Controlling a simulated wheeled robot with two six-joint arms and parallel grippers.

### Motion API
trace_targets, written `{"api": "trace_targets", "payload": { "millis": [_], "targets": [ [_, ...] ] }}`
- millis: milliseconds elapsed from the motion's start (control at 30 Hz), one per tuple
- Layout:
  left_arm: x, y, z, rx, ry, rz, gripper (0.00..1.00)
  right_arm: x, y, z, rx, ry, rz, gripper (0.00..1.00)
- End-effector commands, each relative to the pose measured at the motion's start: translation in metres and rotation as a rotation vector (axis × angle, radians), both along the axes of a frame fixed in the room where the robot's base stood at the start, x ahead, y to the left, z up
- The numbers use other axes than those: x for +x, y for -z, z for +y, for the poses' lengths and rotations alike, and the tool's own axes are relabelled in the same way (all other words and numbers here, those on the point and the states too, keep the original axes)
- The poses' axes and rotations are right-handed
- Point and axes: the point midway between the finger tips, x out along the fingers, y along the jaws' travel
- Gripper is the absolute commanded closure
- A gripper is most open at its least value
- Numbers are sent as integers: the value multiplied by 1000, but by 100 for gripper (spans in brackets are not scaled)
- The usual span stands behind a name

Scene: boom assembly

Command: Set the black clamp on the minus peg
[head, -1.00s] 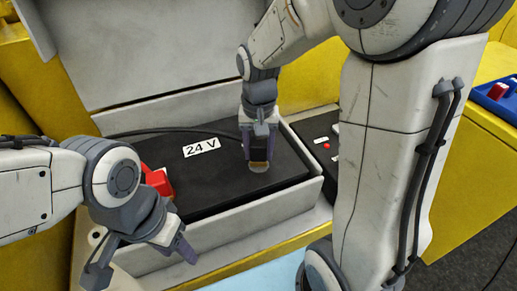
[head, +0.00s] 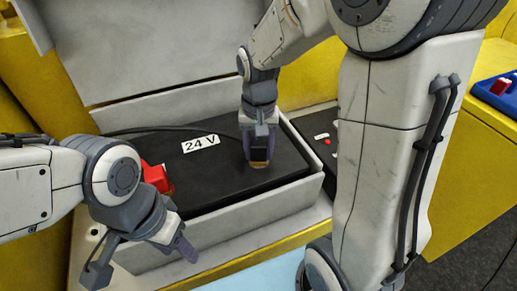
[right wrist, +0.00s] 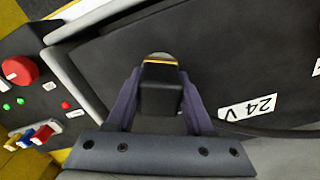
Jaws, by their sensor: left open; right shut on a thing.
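My right gripper (head: 260,143) is shut on the black clamp (right wrist: 160,90), over the right part of the black battery top (head: 215,180) marked 24 V. In the right wrist view the clamp sits between both fingers. A brass-coloured band shows at its far end, with a bit of grey round metal just beyond it. That metal may be the minus peg; the clamp hides most of it, and I cannot tell whether they touch. My left gripper (head: 140,262) is open and empty at the battery's front left, beside the grey tray wall.
A red clamp (head: 157,178) is at the battery's left side. A black cable (head: 150,131) runs along the back. A control panel (right wrist: 35,95) with a red button and coloured switches lies beside the battery. A blue tray (head: 497,93) is at the far right.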

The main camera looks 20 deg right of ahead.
Motion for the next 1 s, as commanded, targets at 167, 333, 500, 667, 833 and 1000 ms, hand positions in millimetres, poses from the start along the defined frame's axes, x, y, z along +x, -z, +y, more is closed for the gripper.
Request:
{"api": "trace_targets", "payload": {
  "millis": [167, 333, 500, 667, 833, 1000],
  "targets": [
    [0, 0, 0, 0, 0, 0, 50, 0, 1, 0, 0, 0, 1, 25],
    [0, 0, 0, 0, 0, 0, 50, 0, 1, 0, 1, 0, 2, 13],
    [0, 0, 0, 0, -2, 0, 50, -1, 1, 0, 0, 0, 3, 13],
    [0, 4, 0, 0, -3, 0, 50, 1, -11, 0, 0, 0, -2, 13],
    [0, 10, 0, 0, -4, 0, 50, 1, -44, 0, 0, 0, -7, 13],
    [0, 15, 0, 0, -5, 0, 50, 0, -77, 0, 0, 0, -4, 13]
  ]
}}
